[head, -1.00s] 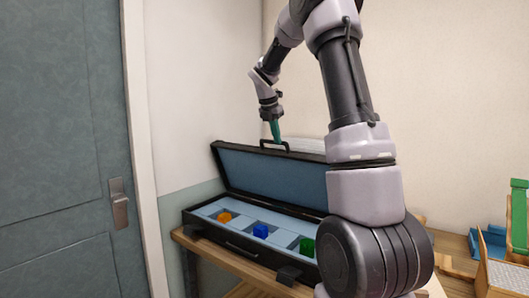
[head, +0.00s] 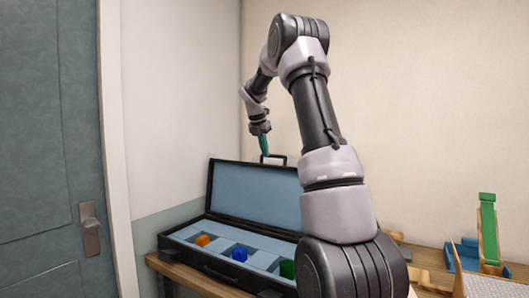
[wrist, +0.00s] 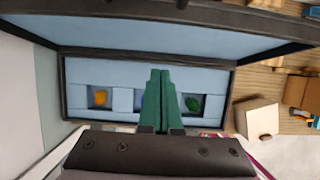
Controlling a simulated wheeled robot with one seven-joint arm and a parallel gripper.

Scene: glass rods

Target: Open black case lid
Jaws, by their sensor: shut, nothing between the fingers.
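The black case (head: 230,277) sits on a wooden table with its lid (head: 254,197) raised to roughly upright. Its light blue lining holds an orange block (head: 202,240), a blue block (head: 239,254) and a green block (head: 287,268) in separate recesses. My gripper (head: 265,152) has green fingers, shut and empty, near the lid's top edge by the handle (head: 273,158). I cannot tell whether they touch the lid. In the wrist view the shut fingers (wrist: 160,80) point over the open case, partly hiding the blue block. The lid (wrist: 200,35) spans the top of that view.
A grey-blue door (head: 45,150) stands at the left, beside a white wall. A blue tray (head: 462,258) and a green upright piece (head: 488,225) are on the table at the right. My arm hides the case's right end.

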